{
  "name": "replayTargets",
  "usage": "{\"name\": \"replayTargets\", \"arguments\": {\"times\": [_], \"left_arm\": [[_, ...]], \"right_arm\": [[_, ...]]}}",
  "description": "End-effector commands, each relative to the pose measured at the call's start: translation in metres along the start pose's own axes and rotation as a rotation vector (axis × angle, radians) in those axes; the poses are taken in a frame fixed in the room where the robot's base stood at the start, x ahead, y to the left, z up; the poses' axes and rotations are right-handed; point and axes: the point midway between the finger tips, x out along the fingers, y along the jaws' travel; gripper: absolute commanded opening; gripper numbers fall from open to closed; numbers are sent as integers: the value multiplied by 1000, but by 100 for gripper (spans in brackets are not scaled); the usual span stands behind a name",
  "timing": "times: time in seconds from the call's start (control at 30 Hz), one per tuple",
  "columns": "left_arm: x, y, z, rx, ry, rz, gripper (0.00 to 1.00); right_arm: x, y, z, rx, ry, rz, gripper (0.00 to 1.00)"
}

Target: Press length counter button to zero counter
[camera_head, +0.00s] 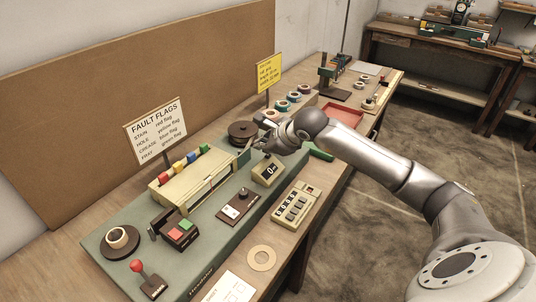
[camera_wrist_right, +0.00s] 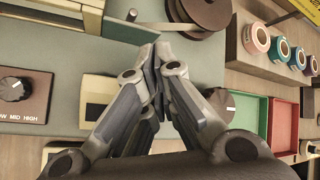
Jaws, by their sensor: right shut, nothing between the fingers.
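The length counter (camera_head: 268,170) is a small beige box with a dark display on the green machine bed. A "0" shows on the display, but the remaining digits are too small to read. In the right wrist view, part of a beige box that looks like the counter (camera_wrist_right: 96,98) shows left of my fingers, which hide the rest. Its button cannot be made out. My right gripper (camera_head: 258,144) is above the bed, just behind the counter, shut and empty. Its closed fingertips (camera_wrist_right: 157,50) show in the wrist view. My left gripper is out of view.
A dark reel (camera_head: 242,130) stands beside my right gripper. A knob panel (camera_head: 239,206) and a beige keypad device (camera_head: 296,204) lie nearer. The long beige unit with coloured flags (camera_head: 193,181) is to the left. A red tray (camera_head: 343,116) lies beyond my arm.

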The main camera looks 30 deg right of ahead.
Motion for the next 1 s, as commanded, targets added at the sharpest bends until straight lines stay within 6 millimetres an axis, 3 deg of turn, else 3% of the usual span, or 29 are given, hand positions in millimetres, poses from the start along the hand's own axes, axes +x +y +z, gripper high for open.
{"name": "replayTargets", "arguments": {"times": [0.47,1.0], "left_arm": [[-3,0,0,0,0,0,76],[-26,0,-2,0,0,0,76]], "right_arm": [[-6,-4,4,0,0,-1,0],[-39,-29,28,-1,-1,-3,0]]}}
